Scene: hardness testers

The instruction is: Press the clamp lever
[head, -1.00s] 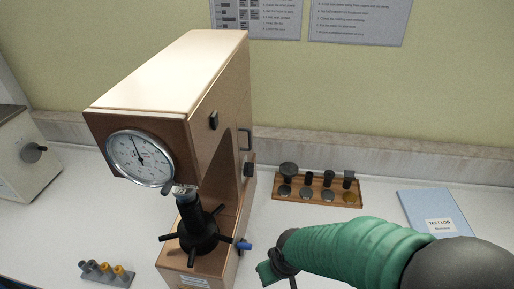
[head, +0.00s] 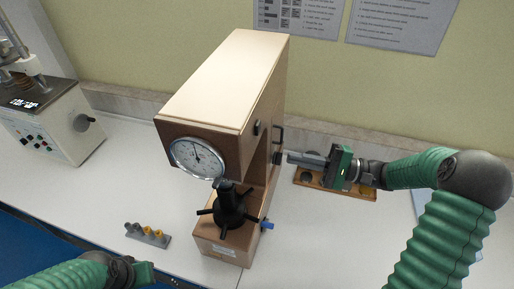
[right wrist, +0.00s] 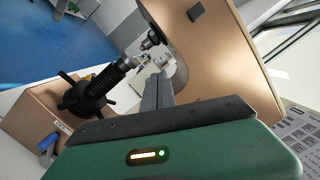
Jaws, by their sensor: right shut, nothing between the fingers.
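The tan hardness tester (head: 228,75) stands mid-bench with a round dial (head: 197,158) and a black spoked handwheel (head: 230,208). On its right side are a black handle (head: 279,134), a dark knob (head: 278,157) and a low blue-tipped lever (head: 267,225); I cannot tell which is the clamp lever. My right gripper (head: 290,157) is shut and empty, its tips close to the dark knob; contact is unclear. In the right wrist view its fingers (right wrist: 158,88) point toward the tester's opening. My left gripper (head: 145,273) is at the lower left, its fingers unclear.
A wooden rack (head: 310,179) lies behind my right gripper, partly hidden. A grey holder (head: 147,236) with small pieces lies left of the tester. Another machine (head: 55,120) stands at the far left. The bench front right of the tester is clear.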

